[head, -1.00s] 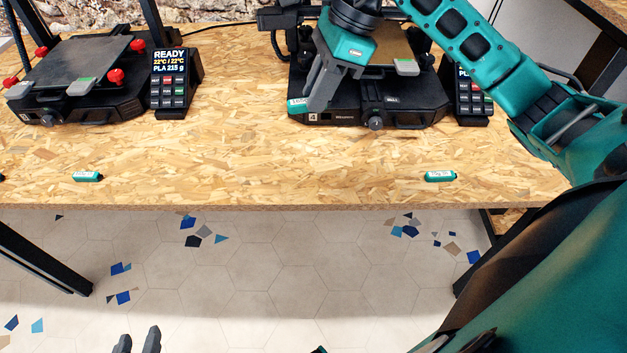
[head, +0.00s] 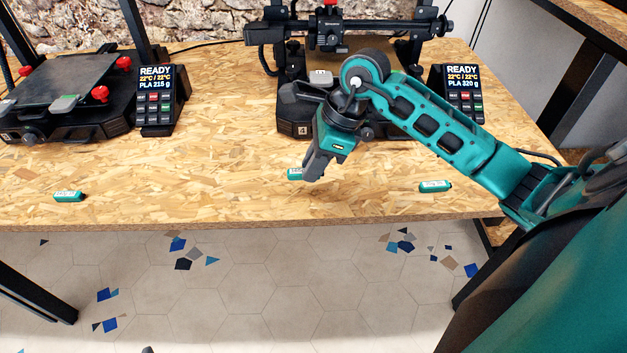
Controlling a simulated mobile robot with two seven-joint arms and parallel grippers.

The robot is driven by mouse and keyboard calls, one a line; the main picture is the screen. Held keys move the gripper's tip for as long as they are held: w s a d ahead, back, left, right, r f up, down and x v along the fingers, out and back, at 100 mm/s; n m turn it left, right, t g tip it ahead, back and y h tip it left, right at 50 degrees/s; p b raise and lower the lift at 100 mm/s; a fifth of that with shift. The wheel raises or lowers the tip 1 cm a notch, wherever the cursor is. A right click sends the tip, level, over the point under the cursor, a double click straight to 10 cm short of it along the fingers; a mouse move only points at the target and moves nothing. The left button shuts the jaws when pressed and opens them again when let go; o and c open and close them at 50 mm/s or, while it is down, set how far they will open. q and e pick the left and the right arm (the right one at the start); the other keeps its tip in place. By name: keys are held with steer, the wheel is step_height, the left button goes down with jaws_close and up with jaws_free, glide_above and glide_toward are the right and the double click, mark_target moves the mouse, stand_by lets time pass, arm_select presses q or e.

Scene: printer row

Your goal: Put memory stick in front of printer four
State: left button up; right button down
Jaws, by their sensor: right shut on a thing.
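Printer four (head: 292,113) is the black printer at the back middle, with a small 4 plate on its front, partly hidden by my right arm. My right gripper (head: 306,175) is in front of it, pointing down, shut on a teal memory stick (head: 294,174). The stick is at or just above the wooden table; I cannot tell whether it touches. The gripper hides its right end. Only a small dark tip of my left gripper (head: 147,350) shows at the bottom edge, so its opening is hidden.
Similar teal sticks lie near the table's front edge, one at left (head: 69,196) and one at right (head: 435,186). Another printer (head: 75,95) stands at back left with a control box (head: 161,101). Printer four's box (head: 459,94) is at its right. The table (head: 200,185) between is clear.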

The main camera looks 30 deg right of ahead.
mark_target(313, 192)
step_height(313, 192, down, 4)
steer(key=shift+f+b, duration=0.1)
steer(key=shift+b, duration=0.25)
steer(key=shift+f, duration=0.15)
arm_select(q)
steer(key=shift+w, duration=0.1)
steer(key=shift+f, duration=0.1)
steer(key=shift+d+f, duration=0.1)
steer(key=shift+f, duration=0.05)
arm_select(e)
steer(key=c, duration=1)
jaws_free()
steer(key=shift+f, duration=0.1)
steer(key=shift+c, duration=0.2)
steer(key=shift+r, duration=0.3)
arm_select(q)
steer(key=shift+s+a+r+p, duration=0.3)
steer(key=shift+a+p, duration=0.1)
steer(key=shift+p, duration=0.35)
arm_select(e)
steer(key=v, duration=1.1)
steer(key=shift+s+d+r, duration=0.15)
steer(key=shift+r, duration=0.15)
